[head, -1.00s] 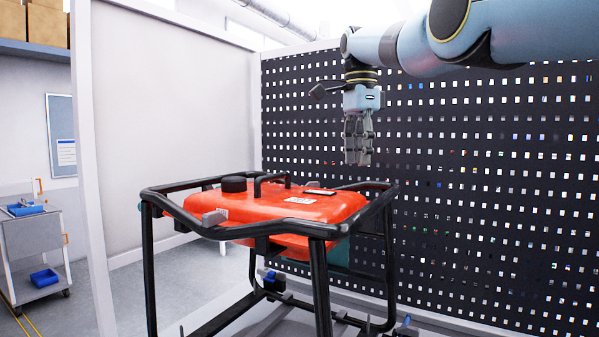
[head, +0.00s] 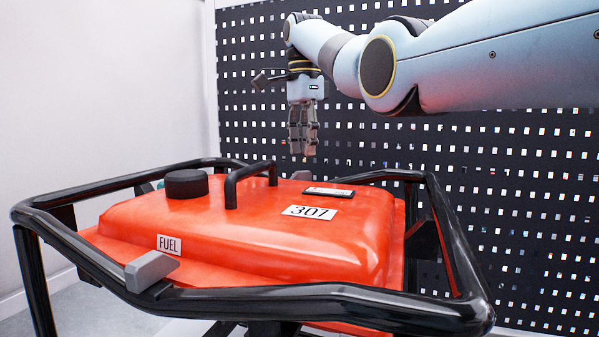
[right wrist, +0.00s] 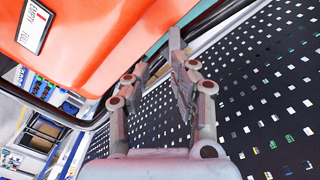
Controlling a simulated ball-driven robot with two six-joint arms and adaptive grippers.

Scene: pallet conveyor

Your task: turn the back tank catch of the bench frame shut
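The orange tank (head: 250,240), labelled FUEL and 307, sits in the black tube bench frame (head: 330,305). A grey catch (head: 150,270) is on the near rail by the FUEL label. A grey piece near the fingertips there is unclear. My left gripper is out of view.
A black cap (head: 186,184) and a black handle (head: 250,183) stand up from the tank top. A black perforated panel (head: 480,200) stands close behind the frame. A pale wall (head: 100,90) is at the left.

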